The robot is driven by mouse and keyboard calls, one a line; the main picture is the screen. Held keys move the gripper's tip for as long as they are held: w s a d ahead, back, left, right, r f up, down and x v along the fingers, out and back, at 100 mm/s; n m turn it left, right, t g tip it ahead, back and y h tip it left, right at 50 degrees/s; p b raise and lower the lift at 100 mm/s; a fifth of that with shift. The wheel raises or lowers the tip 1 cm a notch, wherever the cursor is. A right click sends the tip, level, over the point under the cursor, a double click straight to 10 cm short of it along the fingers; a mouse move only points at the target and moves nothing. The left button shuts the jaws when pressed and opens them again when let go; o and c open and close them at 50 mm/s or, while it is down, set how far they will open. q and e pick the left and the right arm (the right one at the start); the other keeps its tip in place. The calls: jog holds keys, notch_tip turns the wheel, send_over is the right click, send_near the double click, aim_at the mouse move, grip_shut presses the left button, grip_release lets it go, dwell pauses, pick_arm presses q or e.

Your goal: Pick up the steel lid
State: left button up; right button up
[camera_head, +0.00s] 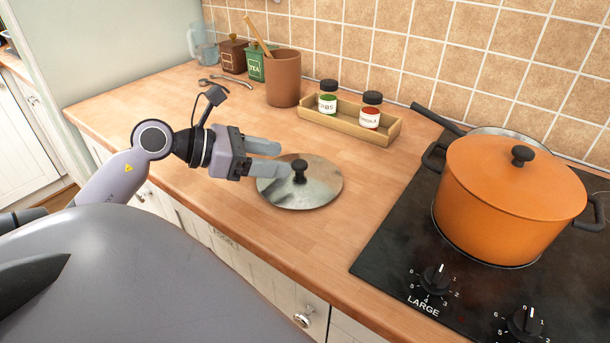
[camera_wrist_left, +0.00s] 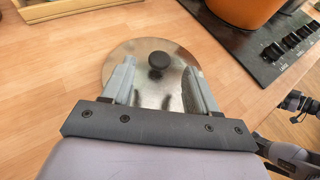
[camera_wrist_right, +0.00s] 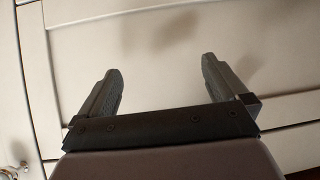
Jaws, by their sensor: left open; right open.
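The steel lid (camera_head: 322,190) lies flat on the wooden counter, a round shiny disc with a black knob (camera_head: 299,170) at its middle. My left gripper (camera_head: 281,158) is open, its fingers reaching over the lid's left part toward the knob. In the left wrist view the lid (camera_wrist_left: 150,92) lies under and beyond the two fingers (camera_wrist_left: 160,80), and its knob (camera_wrist_left: 159,60) sits just past the fingertips, roughly in line with the gap. My right gripper (camera_wrist_right: 160,80) is open and empty in front of a pale cabinet front; it is not seen in the head view.
An orange pot (camera_head: 510,190) with an orange lid stands on the black hob (camera_head: 400,225) to the right. A spice rack (camera_head: 347,122) with two jars and a brown utensil crock (camera_head: 283,78) stand behind the lid. The counter (camera_head: 150,95) at left is mostly clear.

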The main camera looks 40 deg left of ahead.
aim_at(299, 163)
pick_arm(q)
jog(key=shift+p+x, duration=0.5)
jog(key=shift+x, duration=2.55)
grip_shut()
